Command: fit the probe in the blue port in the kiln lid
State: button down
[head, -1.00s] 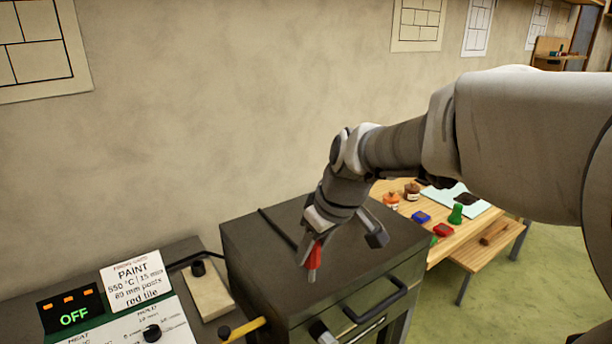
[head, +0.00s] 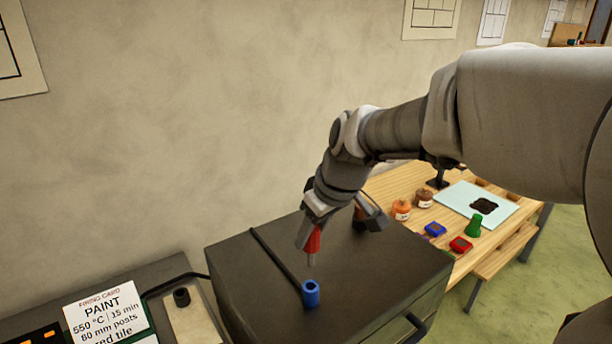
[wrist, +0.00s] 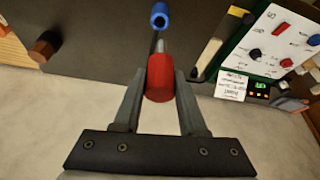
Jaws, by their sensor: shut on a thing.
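The probe (head: 312,243) has a red grip and a thin grey metal tip pointing down. My gripper (head: 306,236) is shut on its red grip and holds it above the kiln lid (head: 350,290). The blue port (head: 311,292) is a short upright blue tube on the dark lid, just below and in front of the probe tip; the two look apart. In the wrist view the red probe (wrist: 160,78) sits between both fingers, its tip pointing toward the blue port (wrist: 159,16).
A dark rod or cable (head: 275,258) runs across the lid to beside the port. A brown knob (head: 359,216) stands on the lid behind my gripper. A wooden table (head: 400,182) with jars and coloured blocks is to the right. A firing card (head: 104,318) stands at left.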

aim_at(311, 249)
jog(key=shift+w, duration=0.45)
jog(key=shift+f+b, duration=2.05)
jog(key=shift+f, duration=0.8)
jog(key=shift+b, duration=0.3)
jog(key=shift+f+b, duration=2.55)
jog(key=shift+f, duration=0.3)
jog(key=shift+c, duration=1.9)
grip_release()
jog(key=shift+s, duration=0.1)
jog(key=shift+r+p, duration=2.4)
jog(key=shift+r, duration=1.1)
